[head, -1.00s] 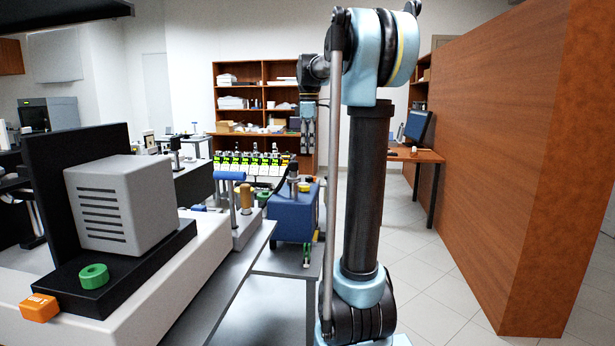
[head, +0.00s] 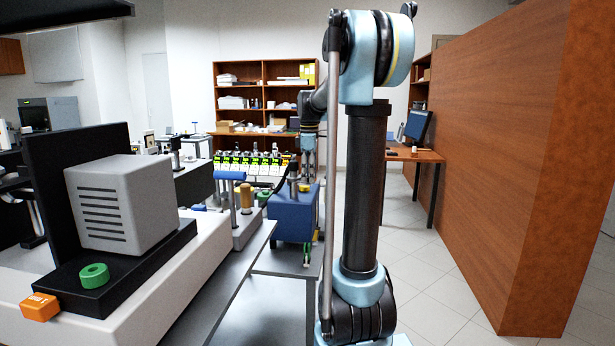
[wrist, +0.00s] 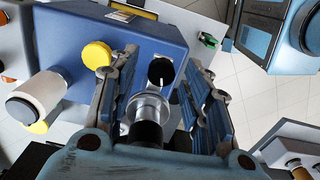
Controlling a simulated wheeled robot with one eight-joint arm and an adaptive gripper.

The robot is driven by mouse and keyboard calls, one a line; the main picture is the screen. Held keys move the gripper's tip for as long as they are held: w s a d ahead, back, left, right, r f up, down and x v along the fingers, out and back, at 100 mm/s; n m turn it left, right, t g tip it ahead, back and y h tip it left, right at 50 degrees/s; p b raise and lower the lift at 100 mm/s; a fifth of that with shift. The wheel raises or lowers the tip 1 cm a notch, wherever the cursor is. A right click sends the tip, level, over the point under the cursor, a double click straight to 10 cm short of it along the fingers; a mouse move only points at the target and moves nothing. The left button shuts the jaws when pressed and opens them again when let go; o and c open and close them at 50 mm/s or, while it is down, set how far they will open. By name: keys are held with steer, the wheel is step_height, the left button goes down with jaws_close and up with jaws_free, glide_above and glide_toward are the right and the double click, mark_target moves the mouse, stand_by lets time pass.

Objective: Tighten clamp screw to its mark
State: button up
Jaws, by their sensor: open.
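My gripper (wrist: 163,92) is open in the wrist view, its fingers either side of a black round knob (wrist: 161,70) with a white mark line and a silver collared post (wrist: 148,108) with a dark end. I cannot tell which of these is the clamp screw, nor whether a finger touches either. Both stand over the blue housing (wrist: 75,45), which also shows in the head view (head: 294,218). A yellow knob (wrist: 96,55) is just left of the left finger.
A silver cylinder (wrist: 38,98) sticks out at the left of the wrist view. A blue-topped handle (head: 230,176) and a brass-coloured post (head: 246,197) stand left of the housing. Several lit modules (head: 250,164) are behind. A wooden partition (head: 540,170) is at right, with clear floor before it.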

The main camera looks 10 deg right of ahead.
steer(key=shift+c, duration=0.3)
jaws_close()
steer(key=shift+w+r+m, duration=0.1)
steer(key=shift+m, duration=2.2)
steer(key=shift+o, duration=0.3)
jaws_free()
